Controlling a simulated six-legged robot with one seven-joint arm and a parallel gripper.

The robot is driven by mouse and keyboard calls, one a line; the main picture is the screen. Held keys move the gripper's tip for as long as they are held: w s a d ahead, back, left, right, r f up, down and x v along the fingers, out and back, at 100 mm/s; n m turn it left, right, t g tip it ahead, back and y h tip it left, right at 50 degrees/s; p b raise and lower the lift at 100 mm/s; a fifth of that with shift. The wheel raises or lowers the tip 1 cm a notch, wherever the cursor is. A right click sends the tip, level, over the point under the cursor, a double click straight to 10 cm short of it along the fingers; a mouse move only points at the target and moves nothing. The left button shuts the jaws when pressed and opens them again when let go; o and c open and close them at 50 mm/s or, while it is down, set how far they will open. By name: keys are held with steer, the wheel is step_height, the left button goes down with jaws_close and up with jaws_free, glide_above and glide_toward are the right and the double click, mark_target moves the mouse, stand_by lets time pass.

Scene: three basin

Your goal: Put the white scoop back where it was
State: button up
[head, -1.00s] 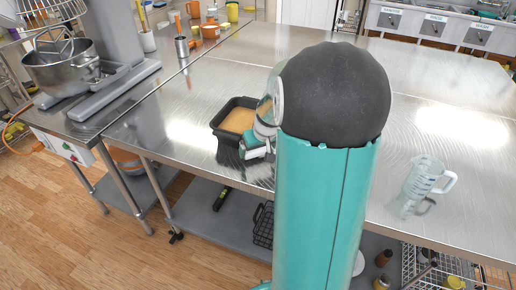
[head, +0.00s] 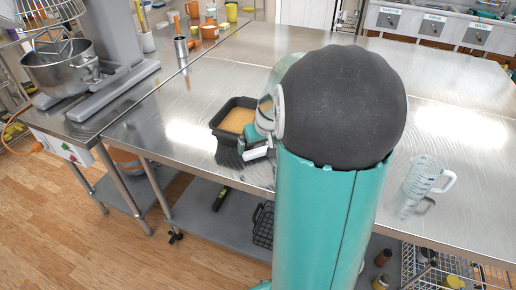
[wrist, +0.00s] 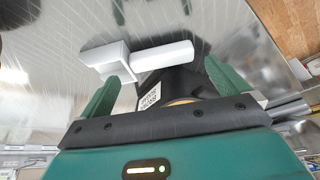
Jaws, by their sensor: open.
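The white scoop (wrist: 150,57) shows in the wrist view just beyond my fingertips, with its squarish end to the left and its round handle to the right. It looks apart from both fingers. My gripper (wrist: 163,80) is open, its two green fingers spread on either side with nothing clamped between them. A black tub (wrist: 168,85) with a white label is partly hidden behind my gripper's body. In the head view, the tub (head: 216,125) holds tan contents, and my gripper (head: 246,156) is at its near right side.
A clear measuring jug (head: 424,178) stands to the right on the steel table (head: 330,75). A mixer (head: 75,62) stands on the left counter. Orange and metal cups (head: 210,28) are at the back. The table behind the tub is clear.

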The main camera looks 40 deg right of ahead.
steer(key=v, duration=0.9)
steer(key=s+a+r+n, duration=0.1)
steer(key=s+a, duration=0.3)
steer(key=a, duration=0.5)
steer(key=s+a+r+n, duration=0.1)
steer(key=s+a+r, duration=0.1)
steer(key=a, duration=0.7)
steer(key=s+a+r+n+t+y, duration=0.1)
steer(key=s+a, duration=0.4)
steer(key=a, duration=0.4)
steer(key=shift+s+r+n, duration=0.25)
steer(key=shift+s+n, duration=0.05)
